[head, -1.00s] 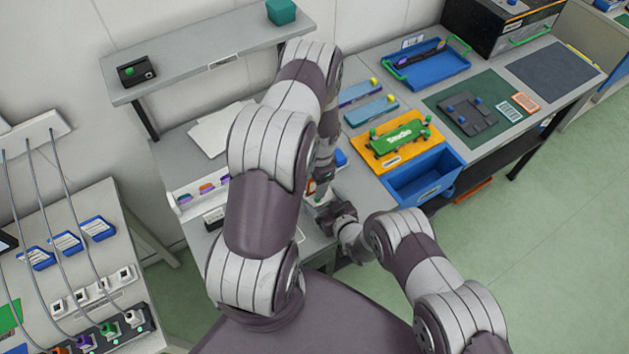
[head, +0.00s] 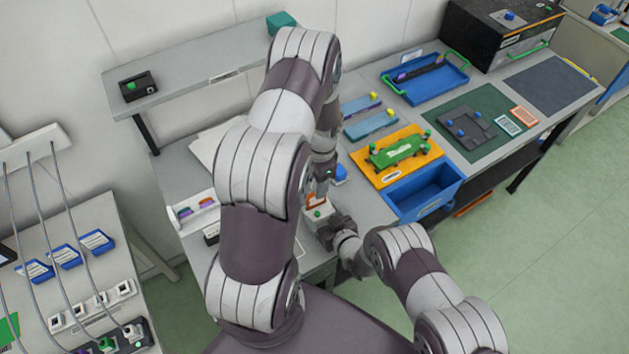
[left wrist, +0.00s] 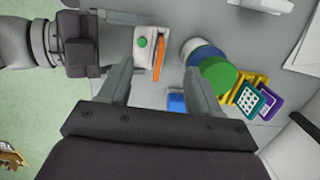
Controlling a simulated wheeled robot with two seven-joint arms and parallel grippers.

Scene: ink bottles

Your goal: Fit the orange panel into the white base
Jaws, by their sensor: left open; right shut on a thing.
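The white base (head: 318,214) with a green knob stands on the table in front of me. It also shows in the left wrist view (left wrist: 144,62). The orange panel (left wrist: 159,56) stands on edge at the base's right side in the left wrist view, apparently in it; I cannot tell how deep it sits. It shows in the head view (head: 316,199). My right gripper (head: 336,230) is shut on the white base from its side. My left gripper (left wrist: 159,72) is open and empty, its fingers pointing down on either side of the panel's line, apparently above it.
A round blue, white and green thing (left wrist: 214,68) stands close right of the base in the left wrist view, with a yellow rack (left wrist: 238,90) beyond it. In the head view, a blue bin (head: 425,190) and an orange tray (head: 370,170) stand to the right.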

